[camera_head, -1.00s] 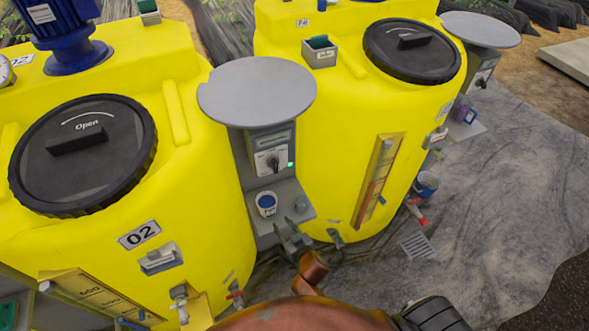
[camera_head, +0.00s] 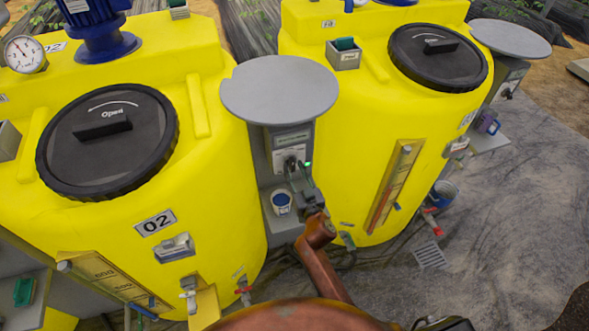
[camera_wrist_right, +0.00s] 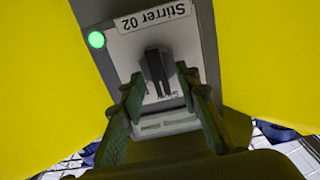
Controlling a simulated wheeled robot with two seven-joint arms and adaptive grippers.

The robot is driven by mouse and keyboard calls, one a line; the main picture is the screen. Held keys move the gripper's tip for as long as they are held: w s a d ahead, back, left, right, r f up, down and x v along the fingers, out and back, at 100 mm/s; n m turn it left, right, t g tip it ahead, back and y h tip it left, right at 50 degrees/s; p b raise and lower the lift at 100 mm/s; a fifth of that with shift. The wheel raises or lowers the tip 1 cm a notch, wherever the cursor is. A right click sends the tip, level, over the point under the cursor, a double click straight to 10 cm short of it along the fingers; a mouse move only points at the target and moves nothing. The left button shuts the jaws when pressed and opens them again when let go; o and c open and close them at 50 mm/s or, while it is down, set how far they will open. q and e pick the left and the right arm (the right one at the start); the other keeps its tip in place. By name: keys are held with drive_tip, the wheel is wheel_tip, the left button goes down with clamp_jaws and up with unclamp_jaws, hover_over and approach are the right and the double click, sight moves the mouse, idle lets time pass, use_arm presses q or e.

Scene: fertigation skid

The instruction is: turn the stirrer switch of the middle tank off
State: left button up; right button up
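The stirrer switch (camera_wrist_right: 158,68) is a dark rotary knob on a light plate labelled "Stirrer 02", upside down in the right wrist view. A green lamp (camera_wrist_right: 96,39) beside it is lit; it also shows in the head view (camera_head: 307,164). The switch box (camera_head: 291,150) stands between two yellow tanks, under a round grey disc. My right gripper (camera_wrist_right: 162,100) is open, its two fingers apart on either side of the knob's lower part in the picture. I cannot tell whether they touch it. In the head view the right gripper (camera_head: 300,182) is just below the switch. My left gripper is not in view.
The tank marked 02 (camera_head: 215,200) is at left, another yellow tank (camera_head: 345,150) at right. A white cup with a blue top (camera_head: 281,204) stands on the shelf under the switch. The round disc (camera_head: 280,90) overhangs the box.

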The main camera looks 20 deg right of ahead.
drive_tip(key=shift+w, duration=0.25)
clamp_jaws()
idle(0.3)
